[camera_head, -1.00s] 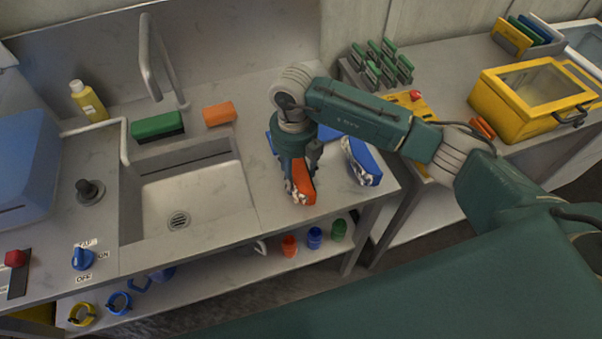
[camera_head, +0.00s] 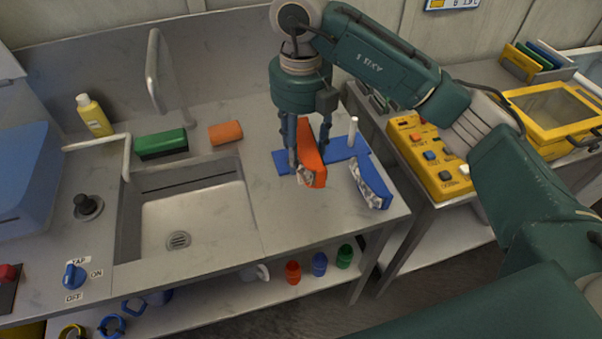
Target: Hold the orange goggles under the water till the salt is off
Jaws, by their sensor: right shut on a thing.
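The orange goggles (camera_head: 314,158) hang from my right gripper (camera_head: 305,148), which is shut on them above the counter, right of the sink. A whitish, crusty patch shows on their lower end. The sink basin (camera_head: 200,217) is empty, with a drain in its floor. A white pipe (camera_head: 98,143) bends down at the basin's left edge, and a tall grey bent tube (camera_head: 154,70) stands behind. No water is visible. The blue tap knob (camera_head: 75,275) sits at the front left between ON and OFF labels; its exact setting is hard to tell. My left gripper is out of view.
Blue goggles (camera_head: 372,186) with whitish crust stand on the counter's right side. Behind the orange pair is a blue base (camera_head: 345,149) with a white peg. A green brush (camera_head: 160,144) and an orange block (camera_head: 226,133) lie behind the sink. A yellow button panel (camera_head: 432,160) is farther right.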

